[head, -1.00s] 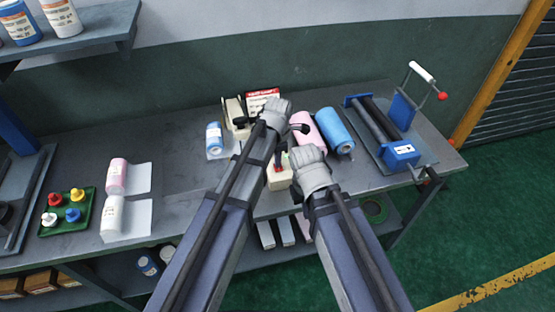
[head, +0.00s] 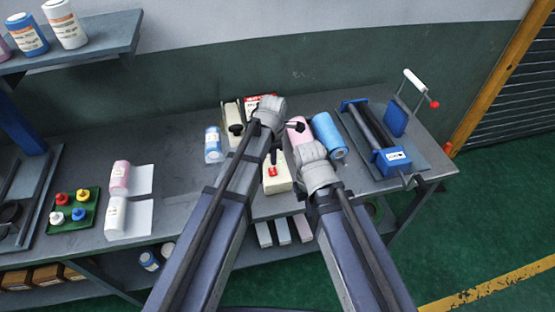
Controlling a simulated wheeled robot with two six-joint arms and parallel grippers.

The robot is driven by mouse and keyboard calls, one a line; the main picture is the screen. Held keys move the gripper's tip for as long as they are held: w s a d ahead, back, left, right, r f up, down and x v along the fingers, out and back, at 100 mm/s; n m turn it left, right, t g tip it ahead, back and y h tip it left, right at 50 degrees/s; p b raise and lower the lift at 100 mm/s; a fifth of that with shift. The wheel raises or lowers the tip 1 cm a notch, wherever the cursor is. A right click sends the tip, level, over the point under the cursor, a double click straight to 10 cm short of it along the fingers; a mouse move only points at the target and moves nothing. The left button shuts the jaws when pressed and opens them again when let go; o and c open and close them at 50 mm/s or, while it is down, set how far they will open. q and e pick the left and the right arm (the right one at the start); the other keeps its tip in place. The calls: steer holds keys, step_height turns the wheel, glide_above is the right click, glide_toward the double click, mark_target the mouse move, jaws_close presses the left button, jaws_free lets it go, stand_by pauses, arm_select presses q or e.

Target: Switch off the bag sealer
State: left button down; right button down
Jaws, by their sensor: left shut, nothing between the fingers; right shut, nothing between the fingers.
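A cream box (head: 277,185) with a red switch (head: 272,171) stands near the table's front edge, between my arms. It looks like the bag sealer's switch end; my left arm hides what lies behind it. My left gripper (head: 273,158) is shut and empty, pointing down close above the red switch. I cannot tell whether it touches it. My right gripper (head: 302,150) is to the right of the box, its fingers largely hidden behind its grey wrist. It is shut and holds nothing.
Pink (head: 299,130) and blue rolls (head: 328,136) lie to the right, beside a blue roller machine (head: 388,161).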

arm_select(q)
step_height(320, 180, up, 9)
steer(key=p, duration=0.7)
steer(key=shift+a+p, duration=0.15)
steer(key=shift+p, duration=0.25)
steer(key=shift+f, duration=0.1)
steer(key=shift+s+d+t, duration=0.35)
steer(key=shift+s+t, duration=0.05)
steer(key=shift+s, duration=0.3)
